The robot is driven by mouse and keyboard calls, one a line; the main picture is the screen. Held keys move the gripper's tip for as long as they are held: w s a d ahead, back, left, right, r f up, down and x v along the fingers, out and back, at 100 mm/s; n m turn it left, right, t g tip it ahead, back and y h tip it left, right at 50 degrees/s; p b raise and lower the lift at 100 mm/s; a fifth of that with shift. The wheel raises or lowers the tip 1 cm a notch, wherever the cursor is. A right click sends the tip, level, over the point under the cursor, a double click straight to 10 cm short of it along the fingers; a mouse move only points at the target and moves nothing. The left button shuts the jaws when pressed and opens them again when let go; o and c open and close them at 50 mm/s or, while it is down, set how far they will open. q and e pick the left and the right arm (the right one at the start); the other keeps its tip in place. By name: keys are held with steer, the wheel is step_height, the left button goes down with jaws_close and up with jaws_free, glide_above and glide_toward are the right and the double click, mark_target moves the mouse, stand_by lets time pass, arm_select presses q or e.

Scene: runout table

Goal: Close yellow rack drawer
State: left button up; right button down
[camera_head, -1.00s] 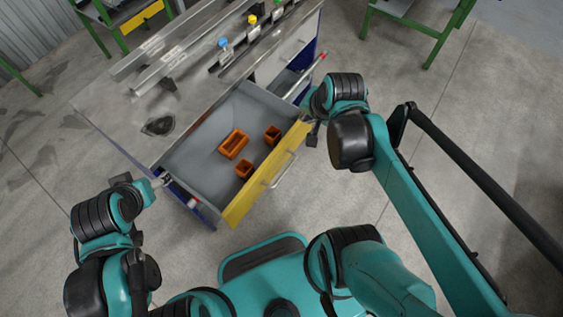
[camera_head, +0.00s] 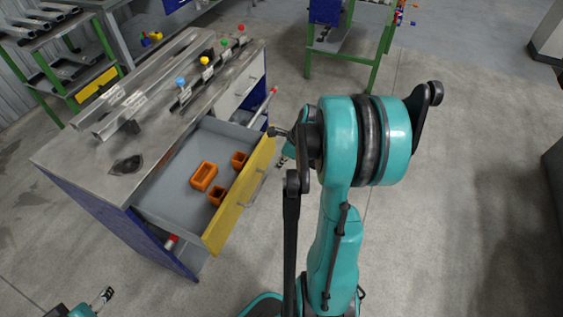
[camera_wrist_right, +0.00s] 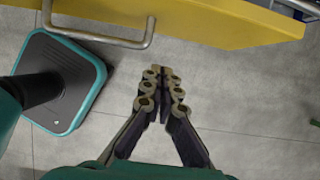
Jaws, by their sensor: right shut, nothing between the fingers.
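The drawer with the yellow front (camera_head: 238,203) stands pulled out of the workbench, its grey inside open to view. Its bar handle shows in the right wrist view (camera_wrist_right: 100,39), along with the yellow front (camera_wrist_right: 225,20). My right gripper (camera_wrist_right: 161,80) is shut and empty, outside the drawer front, with a gap to the handle in that picture. In the head view my right arm covers part of that gripper, near the far right corner of the drawer. My left gripper (camera_head: 104,296) shows only at the bottom left edge, too small to read.
Three orange bins (camera_head: 204,176) sit in the drawer. The workbench top (camera_head: 85,165) carries metal rails and coloured knobs. A green-legged table (camera_head: 345,45) stands behind. The floor (camera_head: 450,230) at right is clear.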

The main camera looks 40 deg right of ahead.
arm_select(q)
step_height(320, 180, down, 4)
steer(key=b, duration=0.2)
steer(key=shift+r+b, duration=0.25)
steer(key=shift+b, duration=0.15)
arm_select(e)
steer(key=w+a+f, duration=0.2)
steer(key=w+f, duration=0.2)
steer(key=w, duration=0.1)
steer(key=shift+w+a, duration=0.1)
